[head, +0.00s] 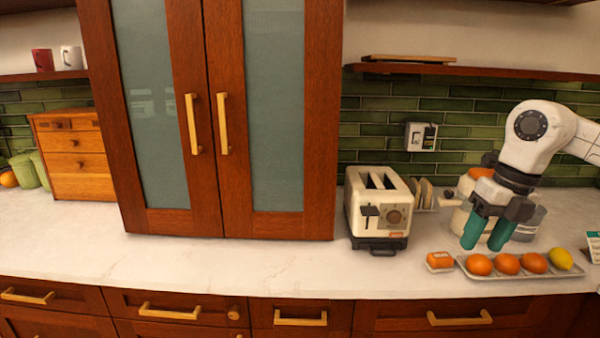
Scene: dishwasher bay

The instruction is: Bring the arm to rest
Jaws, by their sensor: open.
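My gripper (487,236) is at the right of the head view, pointing down with its two green fingertips apart and nothing seen between them. My white arm comes in from the right edge and bends down to the gripper. The gripper hangs above the counter, behind or over the back edge of a tray (505,275) with several oranges (507,263) and a lemon (561,259). I cannot tell its exact height. The arm and gripper partly hide pale canisters (465,222) with orange tops behind them.
A cream toaster (378,205) stands left of the gripper. A tall glass-door cabinet (215,110) stands on the counter (230,262). A shelf (470,71) runs above. The counter before the cabinet is clear.

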